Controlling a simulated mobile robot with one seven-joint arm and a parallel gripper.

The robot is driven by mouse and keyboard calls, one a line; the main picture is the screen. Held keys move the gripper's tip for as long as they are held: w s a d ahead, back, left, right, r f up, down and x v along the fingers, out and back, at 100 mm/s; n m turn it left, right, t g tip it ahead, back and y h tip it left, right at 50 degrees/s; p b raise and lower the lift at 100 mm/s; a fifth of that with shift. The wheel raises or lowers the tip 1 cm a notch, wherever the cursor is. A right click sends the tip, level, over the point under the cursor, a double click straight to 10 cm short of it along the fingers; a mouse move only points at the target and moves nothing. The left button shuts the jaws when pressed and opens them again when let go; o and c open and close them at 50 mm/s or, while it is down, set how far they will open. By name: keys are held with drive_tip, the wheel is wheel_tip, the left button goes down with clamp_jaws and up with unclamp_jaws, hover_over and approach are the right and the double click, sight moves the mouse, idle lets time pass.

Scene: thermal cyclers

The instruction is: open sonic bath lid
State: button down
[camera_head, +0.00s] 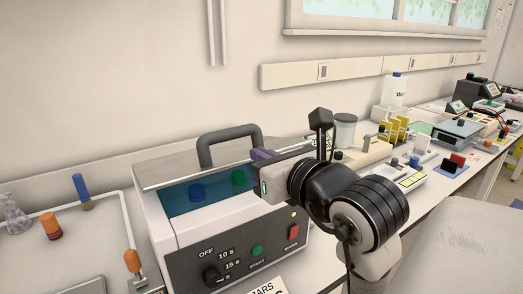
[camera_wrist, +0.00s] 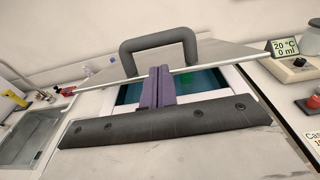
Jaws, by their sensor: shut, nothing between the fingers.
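The sonic bath (camera_head: 185,228) is a white box with a dark front panel, in the lower middle of the head view. Its metal lid (camera_head: 180,172) has a dark arched handle (camera_head: 229,131). The lid's front edge stands above the bath's rim, and the blue-green inside (camera_head: 205,197) shows below it. In the wrist view the lid (camera_wrist: 210,52) and handle (camera_wrist: 158,40) lie beyond my gripper (camera_wrist: 160,72). Its purple fingers are shut and empty, at the lid's front edge; contact is unclear. In the head view my gripper (camera_head: 262,154) is at the lid's right part.
A long bench with a bottle (camera_head: 395,92), a jar (camera_head: 345,130) and instruments runs right. The wall is close behind the bath. The wrist view shows a sink (camera_wrist: 28,135) at left and a temperature display (camera_wrist: 286,47) at right.

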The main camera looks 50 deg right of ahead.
sight(244, 159)
drive_tip(key=shift+p+x, duration=1.15)
drive_tip(key=shift+x, duration=2.45)
drive_tip(key=shift+r, duration=0.1)
